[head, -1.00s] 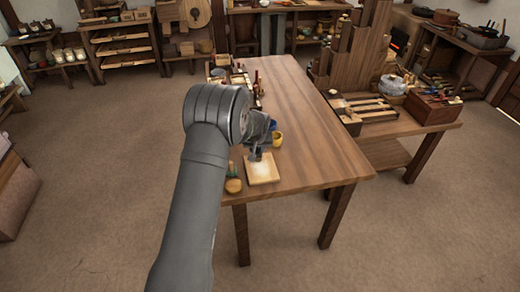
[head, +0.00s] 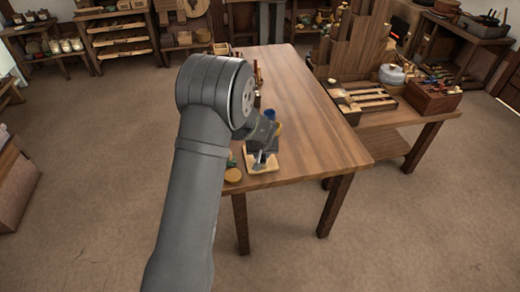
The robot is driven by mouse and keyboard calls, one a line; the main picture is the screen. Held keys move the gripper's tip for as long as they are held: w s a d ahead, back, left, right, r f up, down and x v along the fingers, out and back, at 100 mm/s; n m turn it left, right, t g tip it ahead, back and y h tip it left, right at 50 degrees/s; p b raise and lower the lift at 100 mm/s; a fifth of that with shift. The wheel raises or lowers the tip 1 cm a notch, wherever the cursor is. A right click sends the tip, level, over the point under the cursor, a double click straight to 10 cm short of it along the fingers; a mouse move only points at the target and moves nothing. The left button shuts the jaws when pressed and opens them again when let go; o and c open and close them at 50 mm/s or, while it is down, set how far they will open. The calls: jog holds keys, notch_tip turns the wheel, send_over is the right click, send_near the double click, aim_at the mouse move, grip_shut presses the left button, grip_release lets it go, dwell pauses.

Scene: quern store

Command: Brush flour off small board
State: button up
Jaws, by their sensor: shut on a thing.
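The small board (head: 268,169) is a pale square near the front left corner of the wooden table (head: 308,122). My gripper (head: 260,160) is low over the board and covers much of it. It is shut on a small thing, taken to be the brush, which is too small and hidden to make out. I cannot tell whether it touches the board. How much pale flour lies on the board now is hidden by the gripper.
A round tan thing (head: 233,175) sits left of the board at the table edge. A blue cup (head: 270,114) stands behind the gripper. Bottles and small items line the table's left side. The table's right half is clear. A side bench (head: 395,128) holds a wooden box (head: 432,97).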

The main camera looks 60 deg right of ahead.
jog(key=shift+s+a, duration=0.6)
jog(key=shift+w+a, duration=0.25)
jog(key=shift+a, duration=0.05)
jog(key=shift+w, duration=0.3)
jog(key=shift+w+d, duration=3.75)
jog(key=shift+d, duration=0.1)
jog(key=shift+w+d+r, duration=0.1)
jog(key=shift+d+r, duration=0.05)
notch_tip(320, 180, up, 8)
